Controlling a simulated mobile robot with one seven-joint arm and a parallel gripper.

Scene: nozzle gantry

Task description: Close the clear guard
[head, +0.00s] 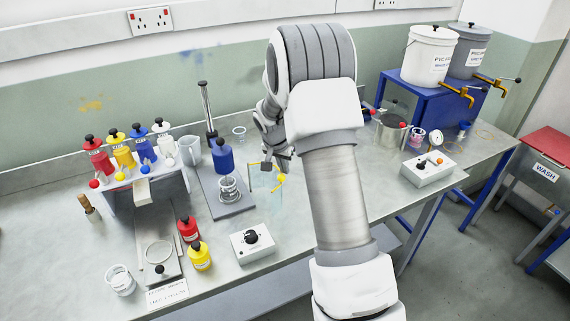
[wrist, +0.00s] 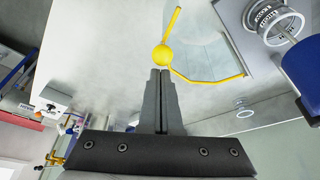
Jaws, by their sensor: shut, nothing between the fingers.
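The clear guard (head: 262,180) is a see-through panel with yellow edging and a yellow ball knob. It stands to the right of the glass jar (head: 229,188), apart from it, and the jar's front is uncovered. In the wrist view the guard (wrist: 205,52) spreads right of its yellow knob (wrist: 163,56). My gripper (head: 268,166) is at the guard's knob side. Its fingers (wrist: 160,72) are shut and empty, with the tips right at the knob; I cannot tell whether they touch. The jar also shows in the wrist view (wrist: 275,20).
The mixer stand (head: 238,208) carries a blue head (head: 222,155) above the jar. A white dial box (head: 252,243) stands in front. Red (head: 188,229) and yellow bottles (head: 200,257) stand front left.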

